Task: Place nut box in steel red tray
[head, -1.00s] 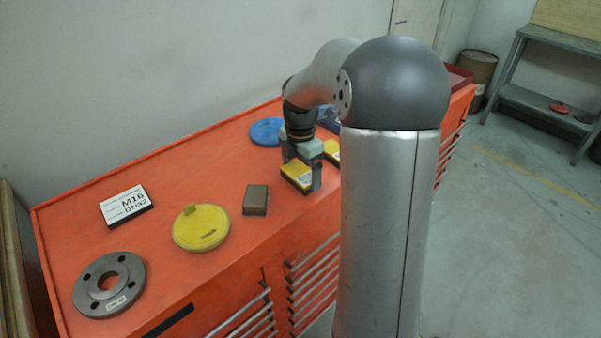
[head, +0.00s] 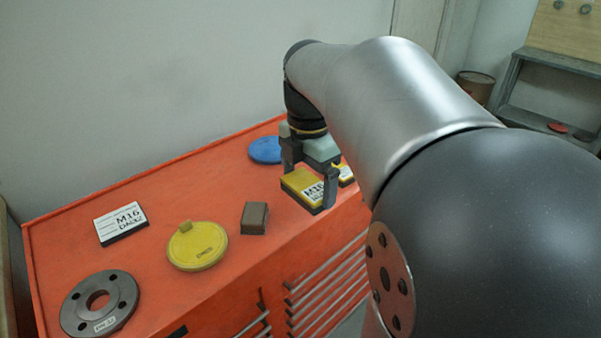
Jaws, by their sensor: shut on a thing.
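A yellow box with a white label reading M16 (head: 301,184), which looks like the nut box, is between the fingers of my gripper (head: 309,182). My gripper points down and is shut on it, with one finger on each side. The box is near the front edge of the orange cabinet top; whether it touches the top or hangs just above it I cannot tell. The red tray is not visible now; my arm covers the far right end of the cabinet.
A second yellow box (head: 345,173) is close beside the held one, partly hidden. A brown block (head: 254,217), a yellow disc (head: 197,246), a white M16 sign (head: 121,222), a grey flange (head: 99,302) and a blue disc (head: 265,150) rest on the orange cabinet (head: 160,195).

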